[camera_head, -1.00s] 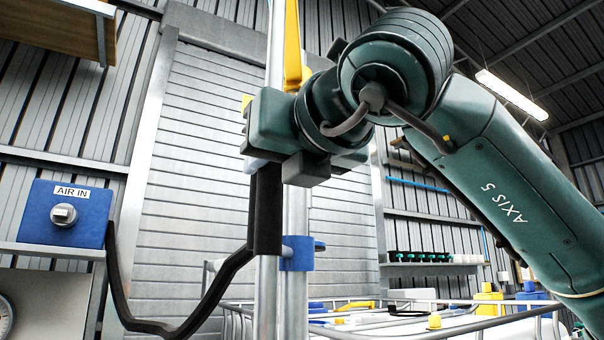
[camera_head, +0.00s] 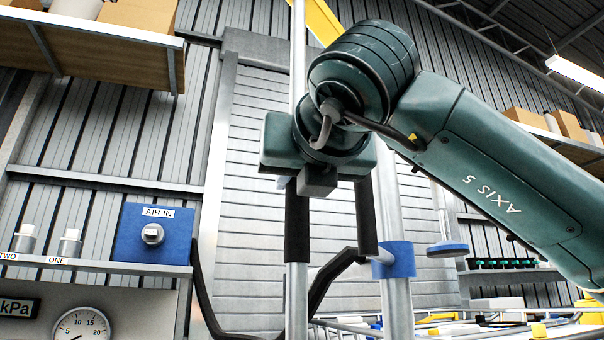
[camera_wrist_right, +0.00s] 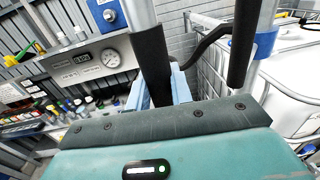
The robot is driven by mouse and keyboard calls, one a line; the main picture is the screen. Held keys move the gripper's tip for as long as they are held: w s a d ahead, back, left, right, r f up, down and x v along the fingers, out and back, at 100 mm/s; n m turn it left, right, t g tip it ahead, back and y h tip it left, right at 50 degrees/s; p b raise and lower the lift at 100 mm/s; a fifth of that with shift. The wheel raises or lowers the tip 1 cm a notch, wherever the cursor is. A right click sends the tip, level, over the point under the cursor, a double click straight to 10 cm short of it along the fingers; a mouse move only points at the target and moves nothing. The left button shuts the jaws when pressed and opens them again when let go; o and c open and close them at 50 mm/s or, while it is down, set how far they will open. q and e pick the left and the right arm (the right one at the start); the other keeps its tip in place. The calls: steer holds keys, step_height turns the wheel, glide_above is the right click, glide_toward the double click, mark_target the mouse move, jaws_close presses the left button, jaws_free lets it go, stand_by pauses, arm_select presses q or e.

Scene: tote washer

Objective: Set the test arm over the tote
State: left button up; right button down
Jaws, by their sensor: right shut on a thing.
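My right gripper (camera_head: 318,182), at the end of the green arm, is shut on an upright silver pole with a black sleeve (camera_head: 297,222). In the right wrist view the black sleeve (camera_wrist_right: 153,62) stands between the light blue fingers (camera_wrist_right: 162,88). A yellow beam (camera_head: 322,20), perhaps part of the test arm, slants behind my arm at the top; its joints are hidden. The white tote (camera_wrist_right: 305,68) in its metal cage is at the right of the wrist view. In the head view only its cage top (camera_head: 470,328) shows, low right. My left gripper is not in view.
A thicker post with a blue collar (camera_head: 397,260) stands right of the held pole. A black hose (camera_head: 205,300) loops from the blue AIR IN box (camera_head: 153,234). A pressure gauge (camera_head: 82,325) is low left. A wooden shelf (camera_head: 95,35) juts out above left.

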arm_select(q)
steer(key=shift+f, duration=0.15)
arm_select(e)
steer(key=shift+w, duration=0.1)
steer(key=c, duration=1.3)
jaws_free()
steer(key=shift+w, duration=0.1)
arm_select(q)
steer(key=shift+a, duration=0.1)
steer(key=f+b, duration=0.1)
steer(key=b, duration=0.1)
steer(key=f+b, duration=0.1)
steer(key=b, duration=0.1)
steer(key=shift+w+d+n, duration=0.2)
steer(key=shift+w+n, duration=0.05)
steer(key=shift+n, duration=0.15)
arm_select(e)
steer(key=v, duration=1.3)
steer(key=shift+s, duration=0.2)
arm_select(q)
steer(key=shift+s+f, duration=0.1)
